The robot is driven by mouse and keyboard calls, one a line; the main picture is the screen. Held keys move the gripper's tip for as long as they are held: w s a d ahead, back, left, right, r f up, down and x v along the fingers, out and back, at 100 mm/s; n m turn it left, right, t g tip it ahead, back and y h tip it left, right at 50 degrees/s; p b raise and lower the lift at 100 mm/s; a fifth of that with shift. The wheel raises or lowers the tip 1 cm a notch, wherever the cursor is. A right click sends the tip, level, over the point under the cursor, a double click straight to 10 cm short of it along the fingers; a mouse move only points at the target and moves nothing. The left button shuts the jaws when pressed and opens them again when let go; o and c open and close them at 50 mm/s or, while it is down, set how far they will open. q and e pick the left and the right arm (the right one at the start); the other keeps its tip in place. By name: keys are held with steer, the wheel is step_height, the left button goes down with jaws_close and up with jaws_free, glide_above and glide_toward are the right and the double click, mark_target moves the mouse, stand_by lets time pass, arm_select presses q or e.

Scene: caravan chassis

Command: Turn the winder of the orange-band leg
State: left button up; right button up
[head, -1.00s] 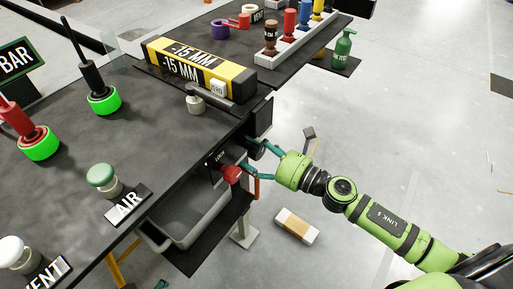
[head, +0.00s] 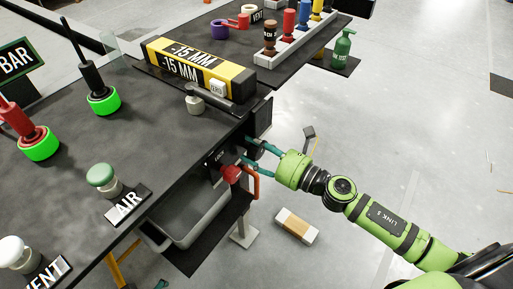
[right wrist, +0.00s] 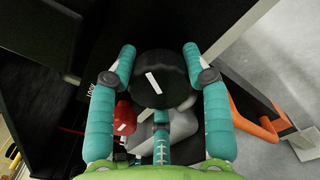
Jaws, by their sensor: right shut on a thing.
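A black round knob (right wrist: 158,80) with a white stripe on its face sits between the teal fingers of my right gripper (right wrist: 160,68) in the right wrist view. I see no orange band on a leg. A small teal tip (head: 161,284) at the bottom edge of the head view looks like part of my left gripper; its opening cannot be made out.
A red knob (head: 231,173) sits close beside the fingers; it also shows in the right wrist view (right wrist: 124,118). An orange-red bar (head: 256,186) stands near it, seen too in the wrist view (right wrist: 252,118). A grey tray (head: 187,222) hangs below the bench.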

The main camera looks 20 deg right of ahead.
arm_select(q)
steer(key=shift+f, duration=0.2)
arm_select(e)
steer(key=shift+s+a+f+m, duration=0.1)
steer(key=shift+s+f+m, duration=0.1)
steer(key=shift+f+m, duration=0.15)
